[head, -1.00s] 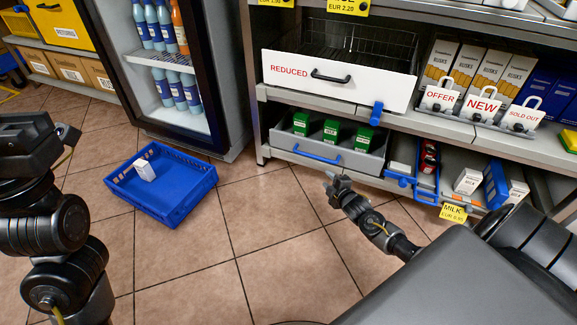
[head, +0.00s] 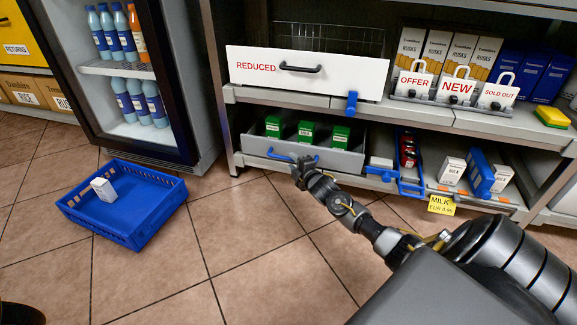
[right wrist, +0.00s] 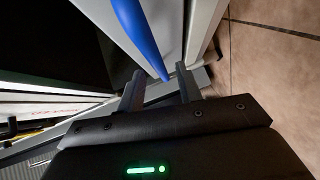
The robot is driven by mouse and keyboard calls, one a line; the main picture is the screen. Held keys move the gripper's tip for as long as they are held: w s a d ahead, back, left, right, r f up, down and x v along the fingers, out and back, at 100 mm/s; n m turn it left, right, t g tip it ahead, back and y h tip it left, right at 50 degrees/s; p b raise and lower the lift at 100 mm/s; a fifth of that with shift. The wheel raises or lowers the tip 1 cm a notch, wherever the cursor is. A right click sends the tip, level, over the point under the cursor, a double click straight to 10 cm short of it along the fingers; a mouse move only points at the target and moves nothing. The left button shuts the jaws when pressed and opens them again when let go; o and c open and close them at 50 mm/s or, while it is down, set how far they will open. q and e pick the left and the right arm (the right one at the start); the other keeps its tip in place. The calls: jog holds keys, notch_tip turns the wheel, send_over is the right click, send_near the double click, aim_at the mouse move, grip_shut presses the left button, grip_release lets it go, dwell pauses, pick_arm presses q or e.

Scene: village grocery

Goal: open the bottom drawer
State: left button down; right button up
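The bottom drawer (head: 345,162) is a grey bin on the low shelf, with several green milk cartons (head: 306,131) standing in it. A blue bar handle (head: 279,156) runs across its front. It also shows in the right wrist view as a blue bar (right wrist: 140,35). My right gripper (head: 300,167) is at the right part of this handle and hides some of it. In the right wrist view its two fingers (right wrist: 160,84) are apart, with the end of the blue bar showing between them. I cannot tell whether they touch it. My left gripper is out of view.
The white REDUCED drawer (head: 345,75) with a black handle is above. A blue crate (head: 130,235) holding a white carton stands on the floor at left, near the fridge (head: 190,80). A blue divider tray (head: 412,187) is to the right.

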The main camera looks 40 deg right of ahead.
aim_at(289, 159)
jog(key=b+x, duration=0.2)
jog(key=x, duration=0.2)
jog(key=shift+c, duration=0.4)
jog(key=shift+s, duration=0.1)
grip_shut()
